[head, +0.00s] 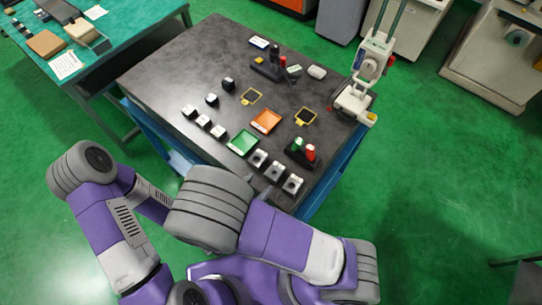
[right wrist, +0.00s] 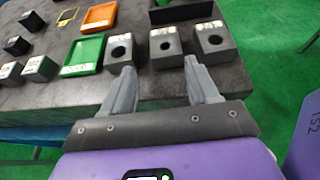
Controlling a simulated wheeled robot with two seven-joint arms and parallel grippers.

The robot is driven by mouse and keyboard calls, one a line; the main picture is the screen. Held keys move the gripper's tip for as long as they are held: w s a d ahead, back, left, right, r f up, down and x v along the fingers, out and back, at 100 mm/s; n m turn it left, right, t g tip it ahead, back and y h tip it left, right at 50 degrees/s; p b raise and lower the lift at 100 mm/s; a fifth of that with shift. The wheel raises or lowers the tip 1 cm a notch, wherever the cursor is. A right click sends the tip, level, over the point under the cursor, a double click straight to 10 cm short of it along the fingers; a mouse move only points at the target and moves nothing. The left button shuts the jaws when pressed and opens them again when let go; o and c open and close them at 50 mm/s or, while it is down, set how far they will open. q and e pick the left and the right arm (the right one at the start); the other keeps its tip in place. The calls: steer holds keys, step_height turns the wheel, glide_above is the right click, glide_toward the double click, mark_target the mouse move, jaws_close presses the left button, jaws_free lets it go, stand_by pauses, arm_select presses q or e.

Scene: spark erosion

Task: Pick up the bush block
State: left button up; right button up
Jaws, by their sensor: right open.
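Three grey blocks, each with a round dark hole and a white label, stand in a row near the table's front edge. In the right wrist view these are a left block (right wrist: 114,54), a middle block (right wrist: 166,57) and a right block (right wrist: 214,52). The row also shows in the head view, with its middle block (head: 275,173). The labels are too small to read, so I cannot tell which is the bush block. My right gripper (right wrist: 158,78) is open and empty, its fingers in front of the middle block. My left gripper is not in view.
Small white-topped blocks (head: 203,121) sit to the left. A white-grey machine (head: 352,101) stands at the table's right edge.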

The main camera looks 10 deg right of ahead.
mark_target(275, 170)
steer(key=shift+w+d+f, duration=0.25)
steer(key=shift+w+d, duration=0.15)
steer(key=shift+w, duration=0.05)
steer(key=shift+d+f, duration=0.1)
steer(key=shift+d, duration=0.25)
steer(key=x, duration=0.3)
steer(key=r+x, duration=0.1)
steer(key=x, duration=0.1)
steer(key=shift+s+d, duration=0.1)
steer(key=shift+d, duration=0.2)
jaws_close()
